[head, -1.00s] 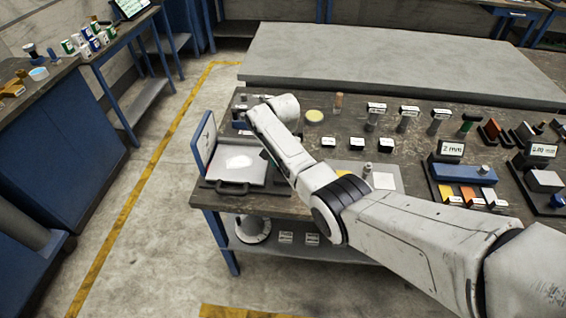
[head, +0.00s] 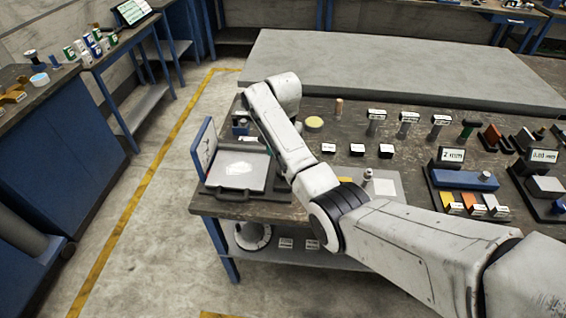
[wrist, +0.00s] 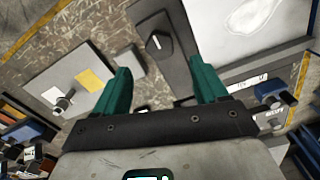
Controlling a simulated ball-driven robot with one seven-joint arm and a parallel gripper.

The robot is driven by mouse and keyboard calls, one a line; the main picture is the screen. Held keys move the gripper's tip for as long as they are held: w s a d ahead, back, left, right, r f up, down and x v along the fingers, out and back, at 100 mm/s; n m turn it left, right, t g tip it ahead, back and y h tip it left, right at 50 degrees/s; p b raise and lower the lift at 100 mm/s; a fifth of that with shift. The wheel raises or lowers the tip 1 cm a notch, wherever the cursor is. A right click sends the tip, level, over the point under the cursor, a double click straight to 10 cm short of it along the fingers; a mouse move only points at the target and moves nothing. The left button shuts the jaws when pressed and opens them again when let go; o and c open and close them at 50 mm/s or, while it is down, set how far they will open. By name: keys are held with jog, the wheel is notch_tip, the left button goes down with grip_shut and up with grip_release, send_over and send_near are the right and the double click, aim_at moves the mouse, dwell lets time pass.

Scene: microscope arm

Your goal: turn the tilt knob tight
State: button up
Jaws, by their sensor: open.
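My gripper (wrist: 158,67) has two green fingers, open and empty, one toward each side of the knob in the picture. The knob appears beyond the fingertips and apart from them. In the head view the grey plate (head: 233,170) lies at the bench's left end; my arm hides the gripper, and I cannot make out the knob there.
A blue-edged upright panel (head: 203,148) stands left of the plate. A metal post (wrist: 62,103) stands on another grey plate with a yellow square. A blue knob (wrist: 268,90) is at the right. Small labelled blocks (head: 357,149) and a yellow disc (head: 314,123) lie nearby.

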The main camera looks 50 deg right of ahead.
jog(key=shift+r, duration=1.4)
jog(key=s+a+f+n+b, duration=0.2)
jog(key=s+a+f+n, duration=0.4)
jog(key=s+a+f, duration=0.8)
jog(key=s+a+n, duration=0.1)
jog(key=s+n, duration=0.2)
jog(key=s, duration=0.7)
jog(key=s+a+r+n+t+b, duration=0.1)
jog(key=s+a+n, duration=0.1)
jog(key=s, duration=0.8)
jog(key=shift+s+a+n, duration=0.2)
jog(key=shift+s+n, duration=0.2)
jog(key=shift+n, duration=0.5)
